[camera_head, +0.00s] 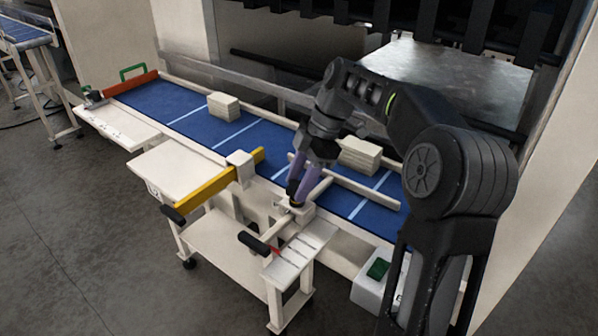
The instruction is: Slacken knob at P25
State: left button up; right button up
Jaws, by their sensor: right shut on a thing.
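My right gripper (297,188), with purple fingers, reaches down at the centre. It is shut on a small dark knob (296,204), which sits on the pale clamp block of a cream cross bar (318,190). The fingers hide most of the knob. A black handle (258,244) with a red mark sticks out at the bar's near end, beside a pale ruled plate (300,252). No P25 marking can be read. My left gripper is not in view.
A yellow bar (220,184) with its own pale block crosses left of my gripper. Cream stacks (223,106) and (360,155) lie on the blue bed (185,110). A green-topped box (378,269) stands at the right front. Grey floor is open at the left.

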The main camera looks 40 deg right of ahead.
jog(key=shift+s+f, duration=0.15)
jog(key=shift+f, duration=0.15)
jog(key=o, duration=1.4)
jog(key=shift+r, duration=0.15)
jog(key=shift+r, duration=0.1)
